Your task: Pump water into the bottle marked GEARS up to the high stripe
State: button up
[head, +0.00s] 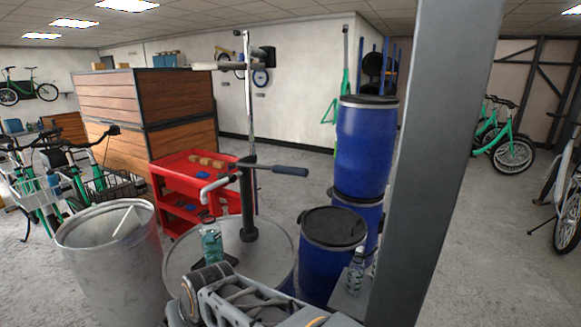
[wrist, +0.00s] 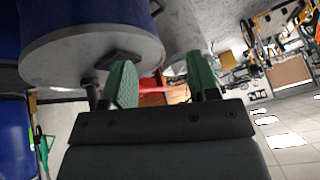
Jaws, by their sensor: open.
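A hand pump (head: 246,205) stands on a round grey drum lid (head: 275,262) in the head view. Its dark-gripped lever (head: 290,171) points right and its pale spout (head: 212,188) points left. A clear bottle with teal tint (head: 211,243) stands upright on the lid, below the spout. A second clear bottle (head: 356,272) stands on a grey surface at the right. I cannot read the marking or the stripes on either bottle. My gripper (wrist: 163,82) shows in the wrist view, its green-padded fingers apart with nothing held between them. The wrist view is roughly upside down.
A grey bin (head: 110,262) stands left of the pump. Blue drums (head: 364,150) are stacked at the right, beside a grey post (head: 425,160). A red cart (head: 175,180) stands behind. Bikes (head: 70,180) stand at the left. Open floor lies at the far right.

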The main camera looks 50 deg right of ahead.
jog(key=w+d+r+m+t+h, duration=0.1)
jog(key=w+d+r+m+t, duration=0.2)
jog(key=w+r+m+t, duration=0.45)
jog(key=m+g+h+p, duration=0.3)
jog(key=m+g+h, duration=0.6)
jog(key=m+h, duration=1.05)
send_near(292, 172)
jog(key=d+m, duration=0.1)
jog(key=d, duration=0.2)
jog(key=w+d+r+m+y+p, duration=0.1)
jog(key=d, duration=0.3)
jog(key=w+d+y+p, duration=0.1)
jog(key=d, duration=0.2)
jog(key=shift+w+d+r+m, duration=0.25)
jog(key=shift+d+r+m, duration=0.05)
jog(key=shift+r+m, duration=0.1)
jog(key=shift+x, duration=0.9)
jog(key=shift+f, duration=0.1)
grip_shut()
